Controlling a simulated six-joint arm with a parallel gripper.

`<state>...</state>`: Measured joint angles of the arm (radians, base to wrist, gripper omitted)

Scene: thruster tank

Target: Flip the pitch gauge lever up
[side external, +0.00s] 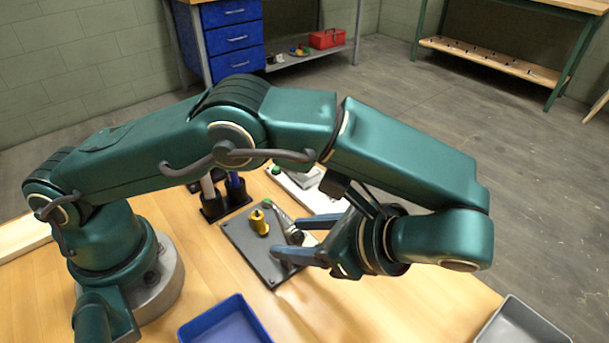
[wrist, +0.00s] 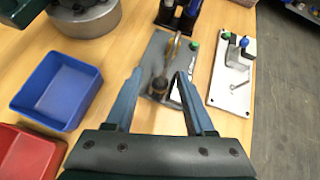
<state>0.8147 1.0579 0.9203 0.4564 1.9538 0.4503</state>
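A dark grey plate (side external: 258,258) lies on the table, and it also shows in the wrist view (wrist: 152,58). It carries a yellow upright part (side external: 259,222), a green knob (side external: 267,203) and a slim metal bar; the yellow part (wrist: 173,46) and green knob (wrist: 194,45) also show in the wrist view. A white plate (wrist: 222,98) beside it carries a blue-knobbed lever (wrist: 244,42) and a green knob (wrist: 227,35). No label is readable, so I cannot tell which is the pitch gauge lever. My gripper (side external: 287,238) is open and empty over the grey plate; its fingers also show in the wrist view (wrist: 158,74).
A blue bin (wrist: 58,88) and a red bin (wrist: 24,152) stand left in the wrist view. A black holder (side external: 226,200) with upright handles stands behind the grey plate. A grey bin (side external: 522,325) is at the table's front right. The wood between is clear.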

